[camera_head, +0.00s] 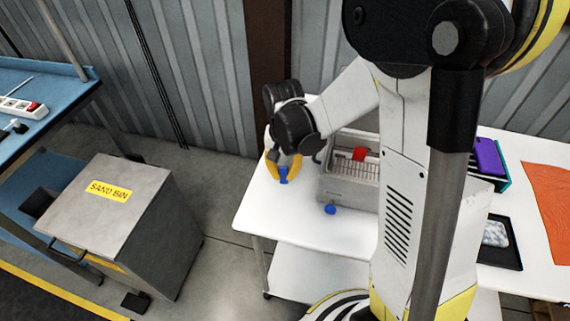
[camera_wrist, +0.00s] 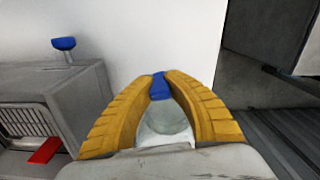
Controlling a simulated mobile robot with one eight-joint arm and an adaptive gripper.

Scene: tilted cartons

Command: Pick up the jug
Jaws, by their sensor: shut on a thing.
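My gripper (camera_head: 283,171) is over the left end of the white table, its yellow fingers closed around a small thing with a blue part. In the wrist view, the fingers (camera_wrist: 161,78) are on both sides of the jug, which shows as a clear, pale round body (camera_wrist: 166,122) with a blue part (camera_wrist: 160,88) between the fingertips. The blue part of the jug also shows in the head view (camera_head: 283,179). Most of the jug is hidden by the fingers, and I cannot tell whether it touches the table.
A grey metal box (camera_head: 345,187) with a rack and a red piece (camera_head: 360,154) stands close by, a blue knob-like part (camera_head: 330,209) at its front. The white table (camera_head: 265,210) ends just left of my gripper. A sand bin (camera_head: 125,205) stands on the floor at left.

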